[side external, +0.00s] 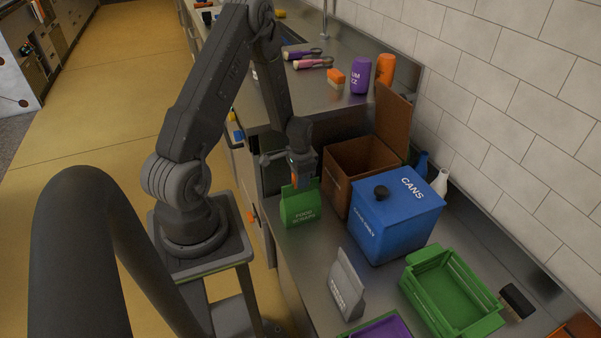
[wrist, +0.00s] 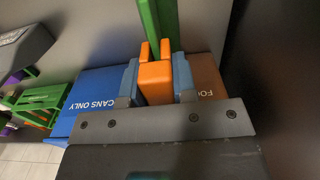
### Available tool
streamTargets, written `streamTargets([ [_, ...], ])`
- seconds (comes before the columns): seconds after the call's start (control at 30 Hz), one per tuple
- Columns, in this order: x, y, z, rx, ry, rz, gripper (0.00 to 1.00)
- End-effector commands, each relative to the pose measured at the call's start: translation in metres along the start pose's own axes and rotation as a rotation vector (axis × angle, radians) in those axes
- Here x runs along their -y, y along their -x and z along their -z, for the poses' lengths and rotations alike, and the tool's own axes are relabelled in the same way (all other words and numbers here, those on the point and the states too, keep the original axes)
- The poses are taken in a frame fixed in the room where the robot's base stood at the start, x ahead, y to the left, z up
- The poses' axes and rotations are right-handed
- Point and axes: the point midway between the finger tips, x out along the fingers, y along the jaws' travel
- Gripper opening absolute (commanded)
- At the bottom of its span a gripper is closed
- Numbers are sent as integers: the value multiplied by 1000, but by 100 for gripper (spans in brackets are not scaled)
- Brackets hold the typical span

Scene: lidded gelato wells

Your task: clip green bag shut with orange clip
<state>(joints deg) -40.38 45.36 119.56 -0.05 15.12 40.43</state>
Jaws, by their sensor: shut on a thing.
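The green bag (side external: 299,207), with white lettering, stands upright on the steel counter in the side view. My gripper (side external: 300,170) is right above it, pointing down at its top. In the wrist view my gripper (wrist: 155,85) is shut on the orange clip (wrist: 156,82), held between its two fingers. The clip's two prongs point at the green bag's top edge (wrist: 161,18), which shows as a narrow green strip. The prongs overlap the strip in this view; I cannot tell whether they pinch it. In the side view the fingers mostly hide the clip.
A brown bin (side external: 345,165) with its lid raised and a closed blue CANS bin (side external: 397,218) stand right of the bag. A grey bag (side external: 346,287), a green crate (side external: 452,293) and a purple container (side external: 385,328) are nearer the camera. Bare counter lies in front of the green bag.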

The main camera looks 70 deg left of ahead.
Motion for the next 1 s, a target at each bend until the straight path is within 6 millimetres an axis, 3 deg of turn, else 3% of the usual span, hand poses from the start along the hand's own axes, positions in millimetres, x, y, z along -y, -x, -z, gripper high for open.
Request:
streamTargets([
  [1.0, 0, -9, 0, -1, 0, 1, 4],
])
